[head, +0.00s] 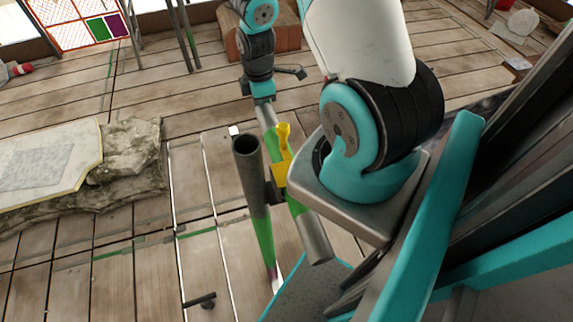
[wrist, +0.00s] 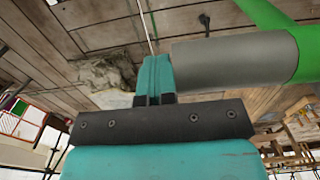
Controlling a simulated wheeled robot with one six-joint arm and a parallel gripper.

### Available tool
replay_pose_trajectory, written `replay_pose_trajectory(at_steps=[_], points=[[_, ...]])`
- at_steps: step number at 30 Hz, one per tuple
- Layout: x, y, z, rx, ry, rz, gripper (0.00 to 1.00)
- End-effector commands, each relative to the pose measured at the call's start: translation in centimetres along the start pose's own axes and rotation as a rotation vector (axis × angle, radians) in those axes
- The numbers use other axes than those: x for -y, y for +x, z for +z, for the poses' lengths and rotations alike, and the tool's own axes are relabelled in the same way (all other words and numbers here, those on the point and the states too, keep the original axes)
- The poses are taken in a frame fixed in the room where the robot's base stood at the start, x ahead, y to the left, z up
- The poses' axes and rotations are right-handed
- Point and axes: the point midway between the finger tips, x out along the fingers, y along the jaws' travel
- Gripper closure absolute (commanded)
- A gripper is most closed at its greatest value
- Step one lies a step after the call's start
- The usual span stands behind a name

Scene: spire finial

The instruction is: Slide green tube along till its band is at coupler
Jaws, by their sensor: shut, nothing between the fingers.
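A slanted tube with green stretches (head: 296,207) and grey ends runs through a yellow clamp-like piece (head: 280,173) with an upright knob. In the wrist view its grey end and green part (wrist: 308,50) reach in from the right. My gripper (head: 263,96) is shut and empty at the tube's far grey end. In the wrist view its closed teal fingers (wrist: 155,75) are right beside that grey end; I cannot tell whether they touch. A hollow grey tube (head: 250,170), green lower down, stands just left of the yellow piece. I cannot tell which part is the band or the coupler.
A rough stone slab (head: 125,165) lies on the plank floor at the left. A small dark T-shaped handle (head: 200,300) is near the bottom. A brick-coloured block (head: 235,42) stands behind my gripper. Open planks lie between slab and tubes.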

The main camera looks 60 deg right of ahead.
Motion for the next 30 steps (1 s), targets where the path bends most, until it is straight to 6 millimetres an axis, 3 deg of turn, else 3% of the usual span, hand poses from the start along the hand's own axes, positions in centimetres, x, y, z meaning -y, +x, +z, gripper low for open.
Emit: replay_pose_trajectory(at_steps=[22, 30], points=[[2.0, 0.0, 0.0, 0.000, 0.000, -0.002, 1.00], [1.4, 0.0, 0.0, 0.000, 0.000, -0.001, 1.00]])
